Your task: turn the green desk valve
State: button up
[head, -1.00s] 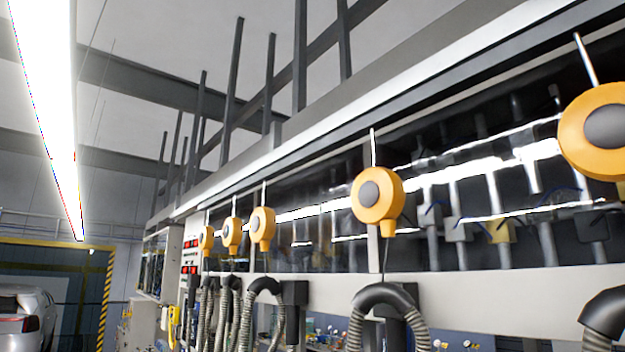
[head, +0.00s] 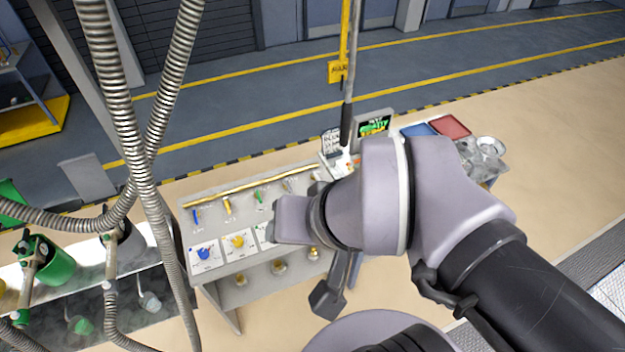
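The desk panel (head: 222,282) stands low in the middle of the view, with a row of small handles along its top. One small handle with a green part (head: 260,197) is third from the left, after a blue one (head: 196,215) and a yellow one (head: 227,206). Below are a blue knob (head: 206,254) and a yellow knob (head: 238,242) on white plates. A third plate to their right is mostly covered by my gripper (head: 283,222), so its knob is hidden. My gripper is over the panel's right part; contact and finger opening cannot be made out.
Several brass-coloured fittings (head: 279,267) sit on the panel's lower shelf. Ribbed hoses (head: 133,130) hang at the left, near green containers (head: 52,264). Blue and red bins (head: 451,127) stand behind my arm. The floor beyond has yellow lines and is clear.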

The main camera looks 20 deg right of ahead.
aim_at(256, 190)
jog(key=i+j, duration=0.1)
jog(key=i, duration=1.15)
